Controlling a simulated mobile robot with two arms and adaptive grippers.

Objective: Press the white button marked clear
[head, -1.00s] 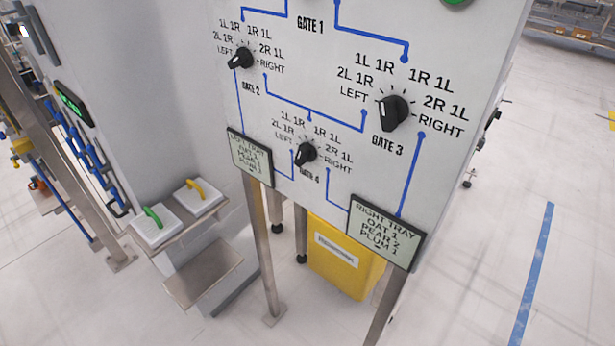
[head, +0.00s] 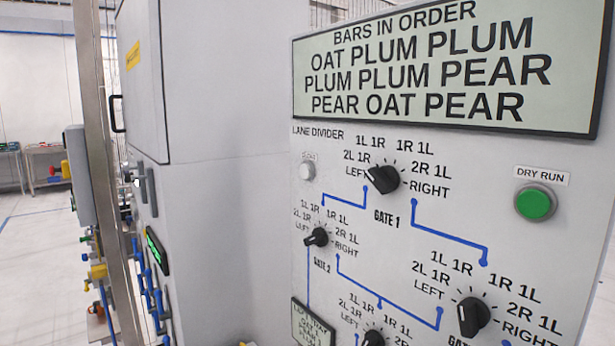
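No gripper shows in the head view, and nothing touches the button.
The panel holds a green dry run button (head: 535,203), the gate 1 knob (head: 383,179), the gate 2 knob (head: 316,237) and the gate 3 knob (head: 473,316). A display (head: 450,75) lists bars in order. A grey cabinet (head: 225,150) stands left.

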